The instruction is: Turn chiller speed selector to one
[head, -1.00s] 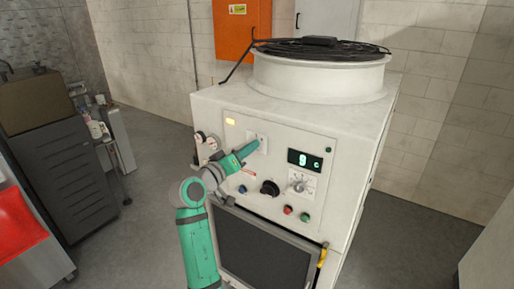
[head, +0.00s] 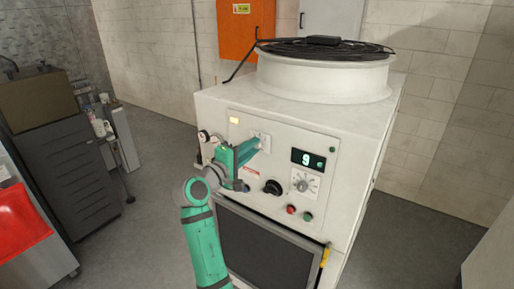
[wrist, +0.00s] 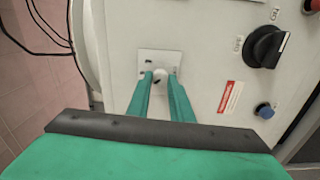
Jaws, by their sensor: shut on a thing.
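A white square plate (wrist: 147,57) with a small pale knob (wrist: 160,75) is on the front panel of the white chiller cabinet. In the wrist view, my gripper (wrist: 160,80) has its two green fingers shut on this knob, one finger on each side. The fingers hide part of the knob, and no number marks are legible around it. In the head view, the plate (head: 264,138) is at the panel's upper left, and my gripper (head: 257,144) reaches it from the lower left.
A black rotary knob (head: 273,187), a dial knob (head: 302,186), and red (head: 291,209) and green (head: 308,216) buttons are on the panel. A lit display (head: 309,159) is above them. A blue button (wrist: 264,110) and a gauge (head: 204,136) are near my arm.

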